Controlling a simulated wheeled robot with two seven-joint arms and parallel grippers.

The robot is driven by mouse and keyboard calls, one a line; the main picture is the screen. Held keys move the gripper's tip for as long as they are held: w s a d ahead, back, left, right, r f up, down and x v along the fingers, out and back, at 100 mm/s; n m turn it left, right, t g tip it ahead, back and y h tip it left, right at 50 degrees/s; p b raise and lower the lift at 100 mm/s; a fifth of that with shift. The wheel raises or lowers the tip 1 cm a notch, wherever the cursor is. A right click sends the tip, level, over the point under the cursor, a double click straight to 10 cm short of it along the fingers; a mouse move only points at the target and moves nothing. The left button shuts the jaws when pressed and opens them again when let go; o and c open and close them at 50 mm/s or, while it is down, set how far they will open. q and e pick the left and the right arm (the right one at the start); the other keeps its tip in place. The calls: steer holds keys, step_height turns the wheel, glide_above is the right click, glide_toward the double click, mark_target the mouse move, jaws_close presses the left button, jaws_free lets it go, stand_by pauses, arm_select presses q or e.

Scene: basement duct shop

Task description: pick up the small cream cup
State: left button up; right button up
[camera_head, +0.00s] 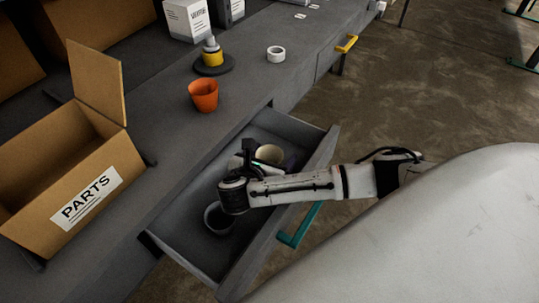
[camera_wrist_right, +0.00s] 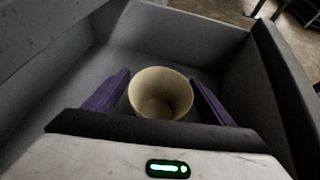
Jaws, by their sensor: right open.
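The small cream cup (camera_head: 268,153) stands in the open grey drawer (camera_head: 190,235), with its open mouth up. In the right wrist view the cup (camera_wrist_right: 160,97) sits between the two purple fingers of my right gripper (camera_wrist_right: 161,77). The fingers are spread, one on each side of the cup, and a gap shows between them and its wall. The cup's lower part is hidden in the right wrist view by the gripper body. In the head view my wrist partly covers the cup. My left gripper is not in view.
A grey cup (camera_head: 218,217) is in the drawer, nearer the front of the picture. The drawer walls surround the gripper, and a teal handle (camera_head: 299,226) is on its front. On the bench are an orange cup (camera_head: 203,95), a tape roll (camera_head: 276,54) and a PARTS box (camera_head: 88,200).

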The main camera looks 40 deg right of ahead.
steer(key=shift+w+d+f, duration=0.25)
steer(key=shift+d, duration=0.1)
steer(key=c, duration=1.1)
steer(key=shift+r, duration=0.15)
